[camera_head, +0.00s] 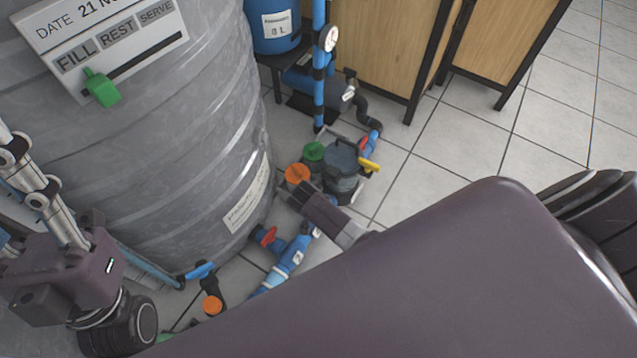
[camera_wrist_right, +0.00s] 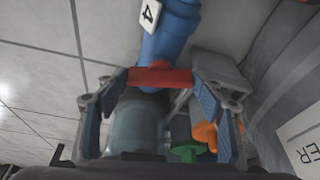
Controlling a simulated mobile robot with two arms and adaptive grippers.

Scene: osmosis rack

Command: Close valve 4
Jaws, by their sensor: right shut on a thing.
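Valve 4's red handle (camera_wrist_right: 160,77) lies across a blue pipe (camera_wrist_right: 170,40) with a "4" label (camera_wrist_right: 150,14) in the right wrist view. My right gripper (camera_wrist_right: 159,82) is shut on this handle, with one finger at each end of it. In the head view my right gripper (camera_head: 315,207) is low beside the grey tank, over a labelled blue pipe (camera_head: 316,232); the handle it holds is hidden there. My left gripper (camera_head: 38,195) is at the left edge, away from the valves, its fingertips cut off or unclear.
A large grey tank (camera_head: 170,130) stands left of the valves. A filter pot (camera_head: 343,168) and orange (camera_head: 297,172) and green (camera_head: 314,151) caps are close beside my right gripper. Another red valve handle (camera_head: 268,236) is nearby. Tiled floor (camera_head: 430,170) is clear to the right.

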